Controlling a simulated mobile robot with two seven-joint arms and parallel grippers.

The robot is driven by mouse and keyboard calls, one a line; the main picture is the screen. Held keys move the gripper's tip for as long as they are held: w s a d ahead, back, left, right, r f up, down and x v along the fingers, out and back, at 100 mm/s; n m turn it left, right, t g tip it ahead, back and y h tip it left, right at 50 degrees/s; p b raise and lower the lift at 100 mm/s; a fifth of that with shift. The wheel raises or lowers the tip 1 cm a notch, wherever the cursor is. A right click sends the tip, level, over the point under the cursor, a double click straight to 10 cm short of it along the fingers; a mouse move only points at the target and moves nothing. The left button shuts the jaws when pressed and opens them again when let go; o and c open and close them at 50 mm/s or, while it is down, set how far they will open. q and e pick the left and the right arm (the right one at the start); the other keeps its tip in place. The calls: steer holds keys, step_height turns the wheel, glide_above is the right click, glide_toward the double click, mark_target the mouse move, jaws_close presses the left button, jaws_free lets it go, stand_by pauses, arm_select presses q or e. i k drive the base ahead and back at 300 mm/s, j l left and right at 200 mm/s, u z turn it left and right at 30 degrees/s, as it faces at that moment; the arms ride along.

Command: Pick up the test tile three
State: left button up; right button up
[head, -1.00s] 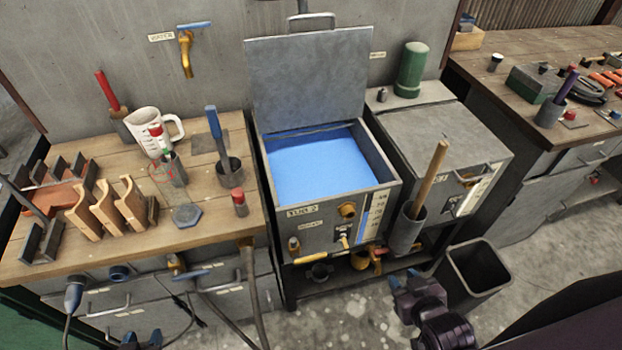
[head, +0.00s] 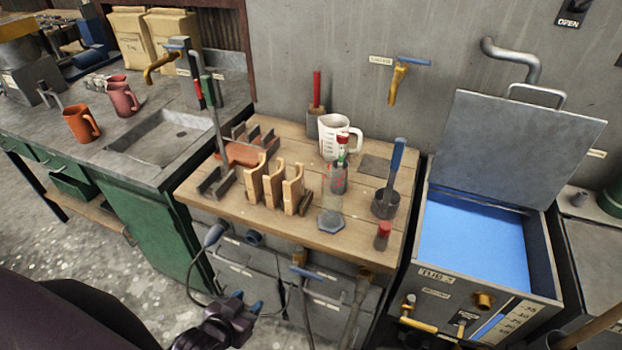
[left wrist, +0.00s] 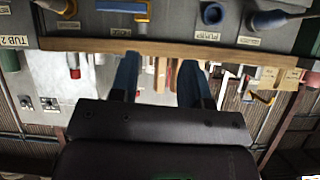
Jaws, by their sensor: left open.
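Three tan curved upright tiles stand in a row on the wooden bench in the head view: a left one (head: 254,180), a middle one (head: 273,184) and a right one (head: 292,189). I cannot read any number on them. My left gripper (head: 247,300) is open and empty, low in front of the bench and below its top. In the left wrist view its two blue fingers (left wrist: 158,60) point at the bench edge, with tan pieces partly showing behind them. My right gripper is out of view.
A blue-filled tub (head: 472,240) stands right. Taps and a hose lie below the bench front. A sink (head: 160,138) is left.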

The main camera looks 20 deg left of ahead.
mark_target(255, 185)
steer(key=k+j+z, duration=0.1)
steer(key=j, duration=0.3)
steer(key=j+z, duration=0.1)
steer(key=j, duration=0.25)
steer(key=k+j+z, duration=0.1)
steer(key=j, duration=0.25)
steer(key=k+j+z, duration=0.1)
steer(key=j, duration=0.25)
steer(key=k+j, duration=0.2)
steer(key=j, duration=0.15)
steer(key=z, duration=0.05)
